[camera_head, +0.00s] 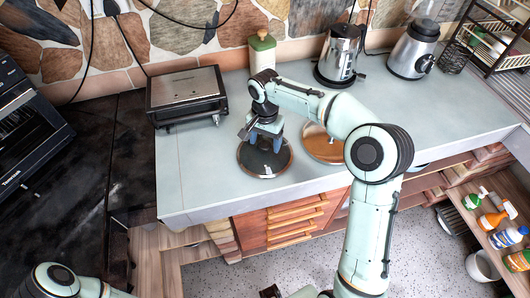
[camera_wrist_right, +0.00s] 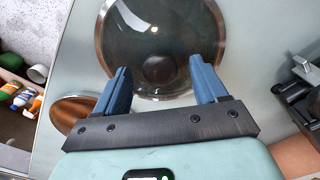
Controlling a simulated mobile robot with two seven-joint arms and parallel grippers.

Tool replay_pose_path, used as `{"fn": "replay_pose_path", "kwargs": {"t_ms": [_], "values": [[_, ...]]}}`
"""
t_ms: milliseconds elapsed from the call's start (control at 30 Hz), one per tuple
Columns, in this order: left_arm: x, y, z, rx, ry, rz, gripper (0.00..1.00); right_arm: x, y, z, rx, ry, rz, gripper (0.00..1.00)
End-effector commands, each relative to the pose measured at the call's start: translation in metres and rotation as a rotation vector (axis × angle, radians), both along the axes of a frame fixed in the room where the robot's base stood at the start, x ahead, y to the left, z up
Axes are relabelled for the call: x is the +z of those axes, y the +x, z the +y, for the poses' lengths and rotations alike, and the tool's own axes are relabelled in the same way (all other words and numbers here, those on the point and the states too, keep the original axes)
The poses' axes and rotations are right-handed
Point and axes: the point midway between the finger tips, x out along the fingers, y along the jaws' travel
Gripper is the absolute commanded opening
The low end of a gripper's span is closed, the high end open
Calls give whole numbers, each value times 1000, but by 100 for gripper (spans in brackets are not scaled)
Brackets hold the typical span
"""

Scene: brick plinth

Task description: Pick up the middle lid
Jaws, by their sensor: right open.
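A round lid with dark, see-through glass and a brown rim (camera_head: 265,170) lies on the counter. It fills the top middle of the right wrist view (camera_wrist_right: 135,30), with a dark round knob at its centre. My right gripper (camera_head: 265,146) is over this lid, its blue fingers open on either side of the knob in the wrist view (camera_wrist_right: 160,68); I cannot tell if they touch it. A brown-orange lid (camera_head: 322,146) lies just right of it, partly behind my right arm, and shows at lower left in the wrist view (camera_wrist_right: 68,110). My left gripper is not visible.
A grey press grill (camera_head: 186,92), a white bottle with a green top (camera_head: 262,55), a kettle (camera_head: 338,55) and a blender (camera_head: 412,52) stand along the back of the grey counter (camera_head: 190,170). The counter's left front is clear. Bottles stand on a low shelf at right.

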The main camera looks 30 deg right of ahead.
Motion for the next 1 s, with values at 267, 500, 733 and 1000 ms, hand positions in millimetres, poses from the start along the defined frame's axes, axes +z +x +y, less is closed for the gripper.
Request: {"fn": "replay_pose_path", "kwargs": {"t_ms": [267,500,733,1000], "values": [[0,0,0,0,0,0,43,-1,0,0,0,0,-1,62],[0,0,0,0,0,0,43,-1,0,0,0,0,-1,0],[0,0,0,0,0,0,43,0,1,0,1,0,-4,0],[4,2,0,0,0,-2,43,18,1,0,1,-2,-6,0]]}}
